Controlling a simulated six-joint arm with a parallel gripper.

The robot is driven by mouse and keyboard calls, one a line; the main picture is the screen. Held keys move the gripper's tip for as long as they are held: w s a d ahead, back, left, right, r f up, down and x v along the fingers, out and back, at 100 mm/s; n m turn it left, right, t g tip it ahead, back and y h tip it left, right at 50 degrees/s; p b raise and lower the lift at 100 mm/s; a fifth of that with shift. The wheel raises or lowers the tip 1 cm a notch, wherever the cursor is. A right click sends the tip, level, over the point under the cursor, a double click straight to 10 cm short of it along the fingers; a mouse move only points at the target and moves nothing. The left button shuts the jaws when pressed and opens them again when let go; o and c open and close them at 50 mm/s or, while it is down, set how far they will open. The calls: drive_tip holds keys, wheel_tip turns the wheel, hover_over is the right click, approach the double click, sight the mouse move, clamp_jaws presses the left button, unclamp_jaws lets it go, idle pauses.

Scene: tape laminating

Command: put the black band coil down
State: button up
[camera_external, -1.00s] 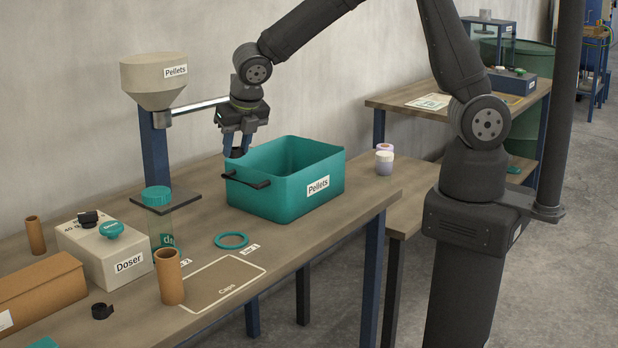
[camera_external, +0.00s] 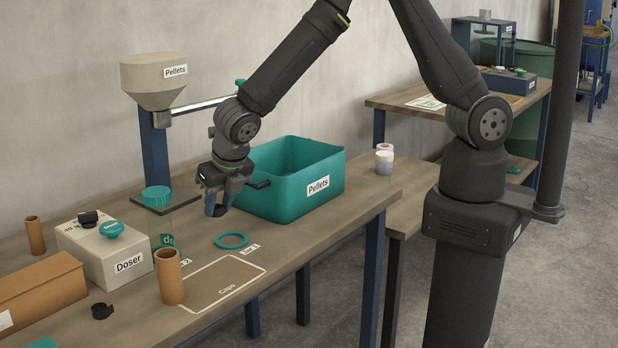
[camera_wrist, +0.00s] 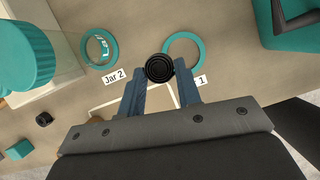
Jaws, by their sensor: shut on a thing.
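My gripper (camera_external: 216,208) is shut on the black band coil (camera_wrist: 159,68). In the wrist view the coil sits between the tips of the blue fingers, its round ridged face toward the camera. In the external view the coil is hard to make out at the fingertips. My gripper hangs above the table, left of the teal bin and behind the teal ring (camera_external: 231,240). In the wrist view this ring (camera_wrist: 200,56) lies just right of the coil, beside the label ending in 1 (camera_wrist: 201,80).
The teal Pellets bin (camera_external: 318,204) stands right of my gripper. A Doser box (camera_external: 93,258), a cardboard tube (camera_external: 169,279) and another small black coil (camera_external: 102,311) are to the left. The outlined Caps area (camera_external: 222,288) at the front edge is clear.

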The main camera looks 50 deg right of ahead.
hover_over(205, 259)
drive_tip(key=s, duration=0.1)
drive_tip(key=f, duration=0.3)
drive_tip(key=shift+s+a+f, duration=0.1)
drive_tip(key=shift+s+f, duration=0.1)
drive_tip(key=shift+f, duration=2.1)
drive_tip(key=shift+f, duration=0.15)
drive_tip(key=o, duration=0.9)
drive_tip(key=shift+o, duration=0.2)
drive_tip(key=v, duration=1.2)
